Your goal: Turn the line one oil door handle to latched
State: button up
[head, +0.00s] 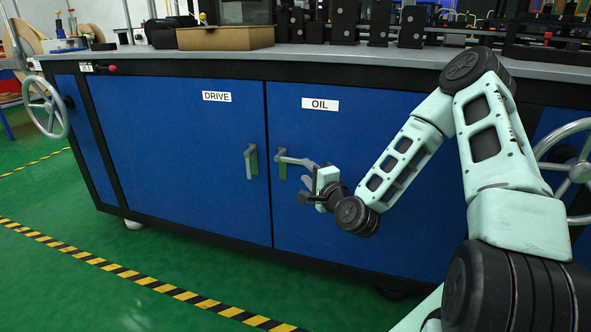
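The blue door labelled OIL (365,200) is closed against the cabinet front, as far as I can see. Its grey lever handle (292,160) sits near the door's left edge. The lever lies roughly level, pointing right from its mount, with its free end close to my gripper. My gripper (308,185) is at the lever's right end, reaching in from the right. The fingers are small and partly overlap the lever end, so I cannot tell whether they touch it or how far apart they are.
The DRIVE door (180,150) is left of the OIL door, its handle (251,161) hanging vertically. Handwheels (46,107) stand at the cabinet's left and right ends. A cardboard tray (226,38) sits on the grey worktop. Green floor with a striped line (135,276) is clear in front.

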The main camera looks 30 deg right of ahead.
aim_at(297, 163)
jog(key=w, duration=0.2)
jog(key=w+b, duration=0.1)
jog(key=w, duration=0.2)
jog(key=w+d, duration=0.1)
jog(key=w, duration=0.1)
jog(key=shift+w+b, duration=0.35)
jog(key=shift+b, duration=0.05)
jog(key=shift+c, duration=0.3)
grip_shut()
